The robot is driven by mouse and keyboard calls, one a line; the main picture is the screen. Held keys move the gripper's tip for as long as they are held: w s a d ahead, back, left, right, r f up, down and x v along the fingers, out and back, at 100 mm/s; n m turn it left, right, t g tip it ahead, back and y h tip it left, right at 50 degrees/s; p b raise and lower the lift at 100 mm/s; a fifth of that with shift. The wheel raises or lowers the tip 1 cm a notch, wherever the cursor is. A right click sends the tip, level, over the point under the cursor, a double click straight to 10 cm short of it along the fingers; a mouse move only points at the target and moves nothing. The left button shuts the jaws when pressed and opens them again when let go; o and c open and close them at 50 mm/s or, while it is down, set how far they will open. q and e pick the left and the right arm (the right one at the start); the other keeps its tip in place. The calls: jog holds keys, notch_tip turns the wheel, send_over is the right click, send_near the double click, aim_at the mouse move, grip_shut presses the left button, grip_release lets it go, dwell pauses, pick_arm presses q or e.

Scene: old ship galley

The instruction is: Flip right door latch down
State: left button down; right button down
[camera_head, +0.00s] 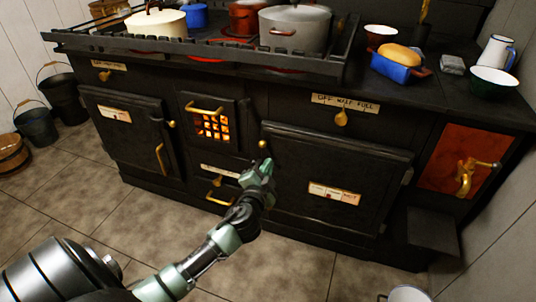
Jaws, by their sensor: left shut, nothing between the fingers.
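The right oven door (300,160) is a wide black panel on the front of the range, and it looks closed. A small brass knob (263,144) shows near its upper left corner. I cannot make out a latch handle below that knob, where my gripper covers the door's left edge. My left gripper (266,164), pale green, is shut and empty. Its tips point up just below the knob; I cannot tell whether they touch the door. My right gripper is not in view.
The black range (250,105) fills the back, with a rail and several pots on top. The left oven door (125,130) has a brass handle (160,158) hanging down. A red panel (450,160) with a brass handle is at right. Buckets stand at left; the tiled floor is mostly clear.

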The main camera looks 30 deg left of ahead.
aim_at(269, 156)
pick_arm(q)
jog(key=shift+w+r+t, duration=0.15)
jog(key=shift+r+t, duration=0.15)
jog(key=shift+r, duration=0.6)
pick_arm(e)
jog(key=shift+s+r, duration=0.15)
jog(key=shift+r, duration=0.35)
